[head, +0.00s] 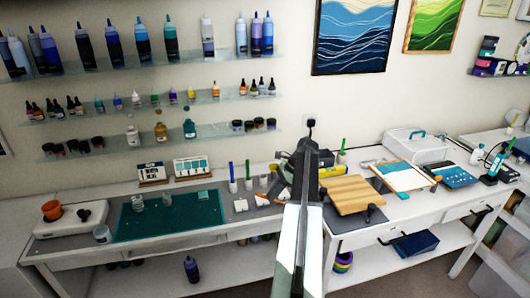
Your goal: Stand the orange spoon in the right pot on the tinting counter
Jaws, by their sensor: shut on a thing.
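My arm rises from the bottom centre, and my gripper (303,160) is dark and seen from behind over the counter. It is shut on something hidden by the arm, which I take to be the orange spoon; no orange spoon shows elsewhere. Left of the gripper, small pots stand at the back of the tinting counter (165,240). I cannot tell for sure which is the right pot.
A teal mat (170,222) with small clear jars lies left of the pots. An orange cup (51,210) stands on a white device at far left. A wooden board (352,193) and a yellow box (328,171) are right of my gripper. Bottle shelves hang above.

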